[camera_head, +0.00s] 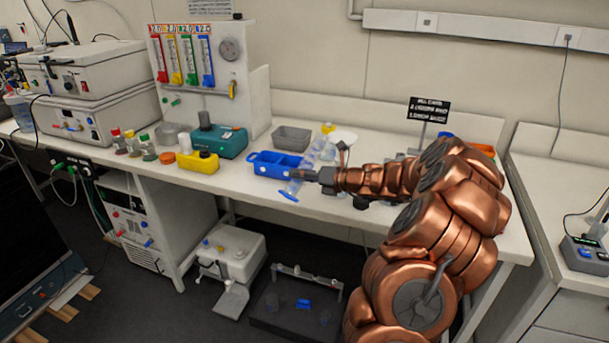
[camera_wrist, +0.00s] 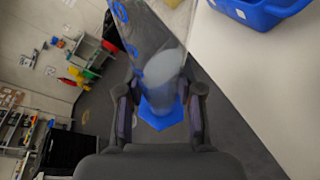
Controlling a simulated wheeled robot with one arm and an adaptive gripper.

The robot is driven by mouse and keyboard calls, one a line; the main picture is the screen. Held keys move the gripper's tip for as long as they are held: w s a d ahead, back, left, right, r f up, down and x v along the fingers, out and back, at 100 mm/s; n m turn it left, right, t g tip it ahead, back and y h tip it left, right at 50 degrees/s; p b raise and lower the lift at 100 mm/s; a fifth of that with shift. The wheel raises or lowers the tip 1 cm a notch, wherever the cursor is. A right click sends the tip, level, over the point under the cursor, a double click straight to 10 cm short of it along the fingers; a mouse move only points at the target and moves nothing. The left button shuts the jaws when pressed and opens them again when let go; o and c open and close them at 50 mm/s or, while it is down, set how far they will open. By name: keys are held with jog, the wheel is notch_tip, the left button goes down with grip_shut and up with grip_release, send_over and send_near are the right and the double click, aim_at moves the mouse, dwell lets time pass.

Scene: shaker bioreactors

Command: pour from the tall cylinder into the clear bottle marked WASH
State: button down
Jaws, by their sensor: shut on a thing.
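My gripper (camera_head: 308,174) is shut on the tall clear cylinder (camera_head: 307,164), near the table's front edge. The cylinder has a blue foot (camera_head: 289,196) and leans to the right in the head view, its foot low and out over the edge. In the wrist view, the cylinder (camera_wrist: 140,42) with blue marks runs up from between my gripper's fingers (camera_wrist: 160,98). A pale cloudy part shows low inside it, above the blue foot (camera_wrist: 161,113). I cannot read the word WASH on any bottle; clear items behind the cylinder are partly hidden.
A blue bin (camera_head: 268,165) stands just left of the cylinder, with a grey tray (camera_head: 291,138) behind. The teal device (camera_head: 218,142) and yellow rack (camera_head: 198,162) are further left.

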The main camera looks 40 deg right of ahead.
aim_at(302, 164)
jog(key=shift+a+r+m+t+y+p, duration=0.1)
jog(key=shift+a+r+m+y+p, duration=0.05)
jog(key=shift+a+r+m+p, duration=0.3)
jog(key=shift+a+r+m+t+y+p, duration=0.1)
jog(key=shift+r+m+y, duration=0.15)
jog(key=shift+r, duration=0.3)
jog(key=shift+a+r+m+t+y+p, duration=0.1)
jog(key=shift+a+r+m+p, duration=0.2)
jog(key=shift+r+m, duration=0.15)
jog(key=shift+d+r+p, duration=0.1)
jog(key=shift+r+p, duration=0.1)
jog(key=shift+p, duration=0.3)
jog(key=shift+d+r+m+t+y+p, duration=0.15)
jog(key=shift+r+m+p, duration=0.4)
jog(key=shift+p, duration=1)
jog(key=shift+d+r+m+t+y+p, duration=0.25)
jog(key=shift+r+p, duration=0.4)
jog(key=shift+p, duration=0.85)
jog(key=shift+r, duration=0.1)
jog(key=shift+d+r+m+p, duration=0.25)
jog(key=shift+d+r+m, duration=0.05)
jog(key=shift+r+m, duration=0.2)
jog(key=shift+d+r+m+p, duration=0.25)
jog(key=shift+r+m, duration=0.1)
jog(key=shift+r, duration=0.1)
